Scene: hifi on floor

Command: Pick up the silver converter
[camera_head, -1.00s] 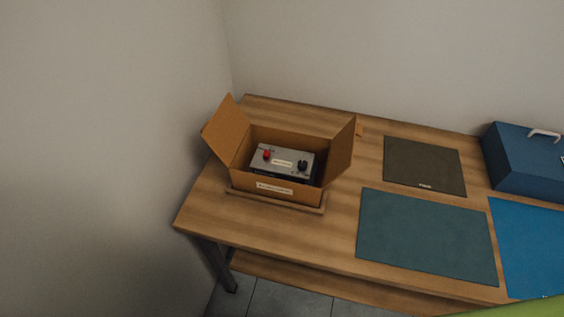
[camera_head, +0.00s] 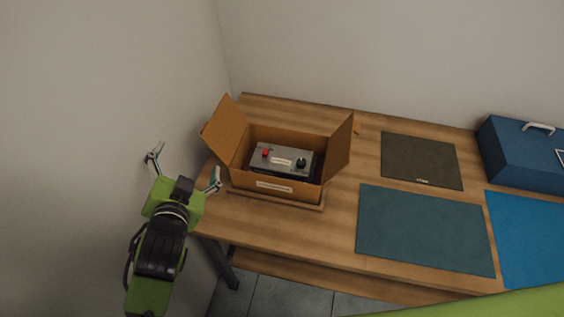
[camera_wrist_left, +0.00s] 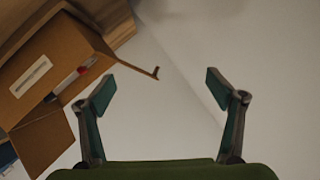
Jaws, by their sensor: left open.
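The silver converter (camera_head: 283,160) is a grey box with a red knob or terminal, a black one and a white label. It sits inside an open cardboard box (camera_head: 275,186) at the left end of the wooden table. My left gripper (camera_head: 184,166) is open and empty, left of the cardboard box, near the wall. In the left wrist view the open fingers (camera_wrist_left: 163,105) face the wall, with the cardboard box (camera_wrist_left: 55,62) at the upper left. Only a small part of the box's contents shows there. My right gripper is not in view.
The box's side flaps (camera_head: 228,130) stand up and outward. A dark mat (camera_head: 421,158), a teal mat (camera_head: 425,228) and a blue mat (camera_head: 530,235) lie to the right. A blue toolbox (camera_head: 525,160) stands at the far right. Walls close off the left and back.

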